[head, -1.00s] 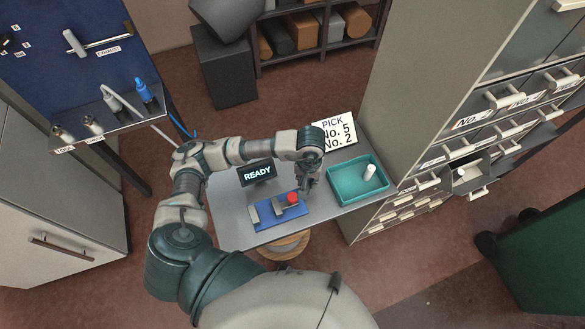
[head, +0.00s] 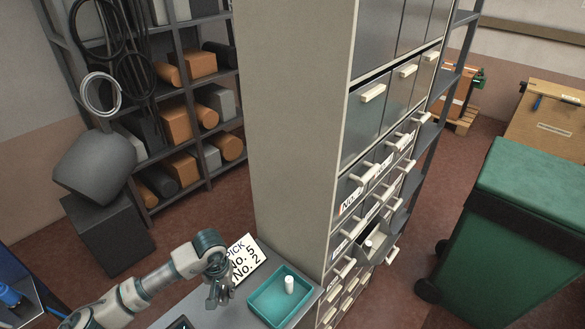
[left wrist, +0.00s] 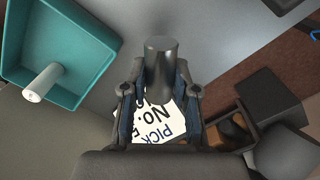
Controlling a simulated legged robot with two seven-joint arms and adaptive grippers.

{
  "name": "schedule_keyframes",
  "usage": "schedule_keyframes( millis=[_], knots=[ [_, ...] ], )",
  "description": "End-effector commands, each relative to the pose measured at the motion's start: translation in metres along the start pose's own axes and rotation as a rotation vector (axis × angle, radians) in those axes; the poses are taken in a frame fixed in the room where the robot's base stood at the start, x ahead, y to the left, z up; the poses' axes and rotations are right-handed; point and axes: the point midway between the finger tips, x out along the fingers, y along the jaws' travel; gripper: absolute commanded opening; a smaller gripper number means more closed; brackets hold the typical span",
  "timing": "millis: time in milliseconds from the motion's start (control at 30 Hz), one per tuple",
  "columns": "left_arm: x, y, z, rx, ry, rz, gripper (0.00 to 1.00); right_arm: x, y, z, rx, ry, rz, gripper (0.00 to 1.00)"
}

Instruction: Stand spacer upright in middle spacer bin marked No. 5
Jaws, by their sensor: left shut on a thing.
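My left gripper (head: 218,297) is over the table beside the teal tray. In the left wrist view the gripper (left wrist: 160,98) is shut on a dark grey cylinder (left wrist: 160,58), which looks like a spacer. A white spacer (head: 289,285) stands in the teal tray (head: 262,317); it also shows in the left wrist view (left wrist: 43,82). A bin (head: 379,247) is pulled out of the tall cabinet, with a small white cylinder (head: 368,243) inside. Its number cannot be read. My right gripper is out of view.
A sign (head: 243,260) reading "PICK No. 5 No. 2" stands behind my left gripper. The tall cabinet (head: 300,120) rises right of the table, with rows of handled drawers. A green wheeled bin (head: 525,235) stands farther right. Open floor lies between them.

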Motion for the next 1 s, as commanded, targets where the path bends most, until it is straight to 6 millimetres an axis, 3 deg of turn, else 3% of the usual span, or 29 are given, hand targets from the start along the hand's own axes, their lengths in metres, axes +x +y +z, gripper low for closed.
schedule_keyframes(
  millis=[467,800,1000],
  knots=[
    [0.002,0.004,0.004,-0.001,-0.003,0.0,0.0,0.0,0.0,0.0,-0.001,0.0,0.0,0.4],
    [0.026,0.073,0.084,-0.176,-0.009,-0.005,0.0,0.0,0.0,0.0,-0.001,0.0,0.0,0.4],
    [0.028,0.085,0.101,-0.244,0.0,0.001,0.0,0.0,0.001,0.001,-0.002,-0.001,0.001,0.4]
  ],
)
